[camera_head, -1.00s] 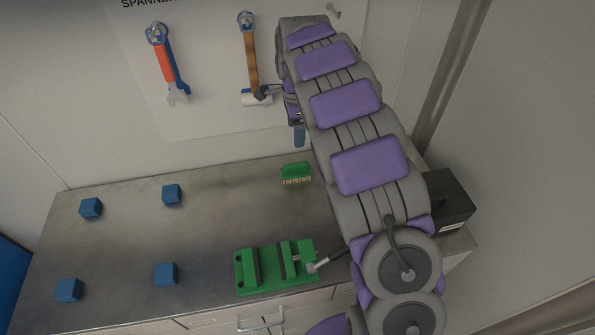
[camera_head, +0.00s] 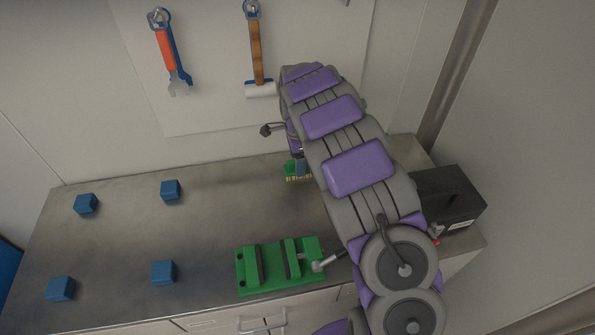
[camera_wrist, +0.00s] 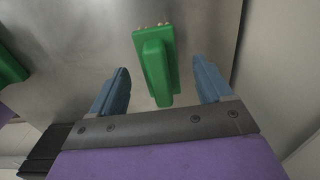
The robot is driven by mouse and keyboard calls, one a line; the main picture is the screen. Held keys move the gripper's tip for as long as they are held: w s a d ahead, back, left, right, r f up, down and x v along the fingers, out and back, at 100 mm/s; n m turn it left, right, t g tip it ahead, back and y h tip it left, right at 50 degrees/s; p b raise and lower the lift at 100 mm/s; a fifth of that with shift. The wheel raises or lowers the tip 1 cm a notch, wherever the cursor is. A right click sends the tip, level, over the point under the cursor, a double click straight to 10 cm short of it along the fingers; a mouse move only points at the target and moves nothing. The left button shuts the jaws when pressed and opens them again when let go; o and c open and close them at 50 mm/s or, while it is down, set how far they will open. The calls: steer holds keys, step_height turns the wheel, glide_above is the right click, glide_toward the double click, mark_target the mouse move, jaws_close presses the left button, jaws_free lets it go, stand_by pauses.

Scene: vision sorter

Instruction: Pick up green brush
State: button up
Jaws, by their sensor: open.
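The green brush (camera_head: 291,169) stands on the metal worktop near its back edge, bristles down, partly hidden behind my arm in the head view. In the wrist view the green brush (camera_wrist: 157,66) lies ahead and between the fingers, with its pale bristles at the far end. My gripper (camera_wrist: 160,80) is open, with one blue finger on each side of the brush's near end and a gap to each. In the head view one blue finger (camera_head: 300,168) shows just in front of the brush; whether it touches cannot be told.
A green vise (camera_head: 262,267) sits at the worktop's front edge. Several blue blocks (camera_head: 170,190) lie on the left. A black box (camera_head: 452,200) stands at the right. A hammer (camera_head: 256,50) and a wrench (camera_head: 168,50) hang on the wall board. The worktop's middle (camera_head: 235,205) is clear.

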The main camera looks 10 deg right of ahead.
step_height(320, 180, down, 2)
steer(key=shift+d+f, duration=0.3)
steer(key=shift+f, duration=0.15)
steer(key=shift+d+r, duration=0.1)
steer(key=shift+d, duration=0.1)
steer(key=shift+c, duration=0.9)
steer(key=shift+a, duration=0.35)
steer(key=c, duration=0.6)
steer(key=shift+d, duration=0.2)
steer(key=c, duration=0.4)
steer(key=shift+r+p, duration=0.6)
steer(key=shift+r, duration=1.3)
steer(key=s+a+p, duration=0.1)
steer(key=s+a, duration=0.1)
steer(key=s, duration=0.3)
steer(key=s+a+p, duration=0.1)
steer(key=s+a, duration=0.1)
steer(key=s, duration=0.3)
steer(key=s+a+r, duration=0.1)
steer(key=s+a, duration=0.1)
steer(key=s, duration=0.2)
steer(key=shift+s+a+r+p, duration=0.1)
steer(key=shift+s+a+p, duration=0.05)
steer(key=shift+s+p, duration=0.25)
